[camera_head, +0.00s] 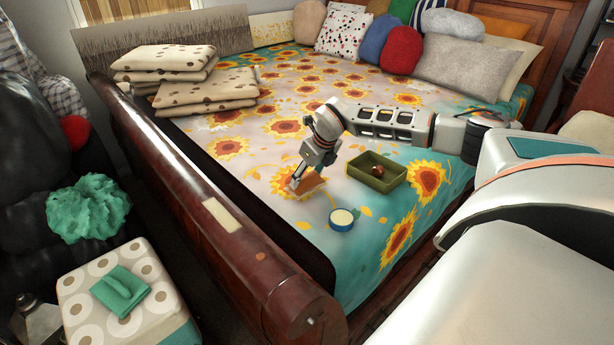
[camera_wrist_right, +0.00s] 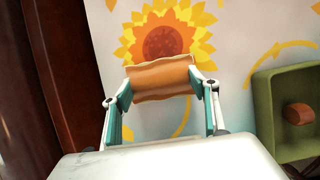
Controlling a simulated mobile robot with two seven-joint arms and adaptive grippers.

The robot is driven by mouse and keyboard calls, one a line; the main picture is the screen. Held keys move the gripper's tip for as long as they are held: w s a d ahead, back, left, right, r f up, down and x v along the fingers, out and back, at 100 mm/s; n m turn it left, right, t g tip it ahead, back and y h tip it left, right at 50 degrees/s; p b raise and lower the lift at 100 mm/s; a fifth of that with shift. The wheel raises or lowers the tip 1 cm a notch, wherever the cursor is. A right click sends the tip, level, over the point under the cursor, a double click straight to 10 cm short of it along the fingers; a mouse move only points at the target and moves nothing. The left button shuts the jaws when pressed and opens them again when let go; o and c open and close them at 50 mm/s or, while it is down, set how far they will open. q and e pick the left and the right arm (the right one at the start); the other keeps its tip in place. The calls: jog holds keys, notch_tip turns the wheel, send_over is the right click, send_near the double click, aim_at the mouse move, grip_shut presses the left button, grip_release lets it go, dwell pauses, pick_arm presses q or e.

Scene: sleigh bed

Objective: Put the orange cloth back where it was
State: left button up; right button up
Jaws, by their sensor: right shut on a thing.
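The orange cloth (camera_wrist_right: 160,80) is a small piece with wavy edges, held between the two fingers of my right gripper (camera_wrist_right: 162,84) in the right wrist view. In the head view the cloth (camera_head: 312,185) shows at the tip of my right gripper (camera_head: 301,182), over the sunflower bedspread (camera_head: 343,262). I cannot tell whether the cloth touches the bedspread. My left gripper is not in view.
A green tray (camera_head: 353,170) with a brown object (camera_head: 377,171) in it lies right of the gripper. A round blue tin (camera_head: 341,219) stands nearer. The dark wooden footboard (camera_head: 190,190) runs along the left. Folded blankets (camera_head: 205,92) and several pillows lie farther back.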

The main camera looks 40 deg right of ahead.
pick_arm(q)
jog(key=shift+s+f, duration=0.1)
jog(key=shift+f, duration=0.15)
pick_arm(e)
jog(key=shift+f, duration=0.2)
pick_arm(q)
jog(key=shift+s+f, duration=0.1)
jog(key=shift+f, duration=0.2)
pick_arm(e)
jog(key=shift+f, duration=0.2)
pick_arm(q)
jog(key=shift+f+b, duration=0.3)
jog(key=shift+b, duration=0.2)
pick_arm(e)
jog(key=shift+f, duration=0.85)
jog(key=o, duration=1.2)
jog(key=shift+c, duration=0.2)
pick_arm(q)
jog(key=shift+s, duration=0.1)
pick_arm(e)
jog(key=shift+r, duration=0.1)
jog(key=v, duration=1.2)
